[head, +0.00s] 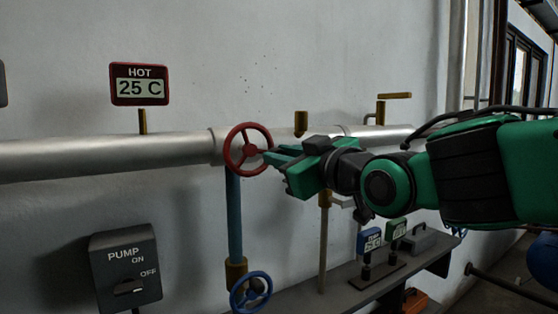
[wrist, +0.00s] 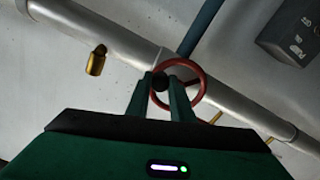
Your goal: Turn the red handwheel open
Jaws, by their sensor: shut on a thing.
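The red handwheel (head: 229,150) is mounted in front of the large grey pipe, above a blue vertical pipe, in the head view. My green gripper (head: 268,156) reaches it from the right, with its fingertips at the wheel's right side. In the wrist view the red handwheel (wrist: 204,88) shows behind and around the fingertips. My gripper's two fingers (wrist: 160,84) are closed on the wheel there, with a dark round part between the tips. The exact part of the wheel that is gripped is partly hidden by the fingers.
A sign (head: 139,85) reads HOT 25 C. A pump switch box (head: 125,270) is at lower left. A blue handwheel (head: 237,292) sits low beneath the red one. A shelf (head: 365,283) with small blue and green displays runs below my arm.

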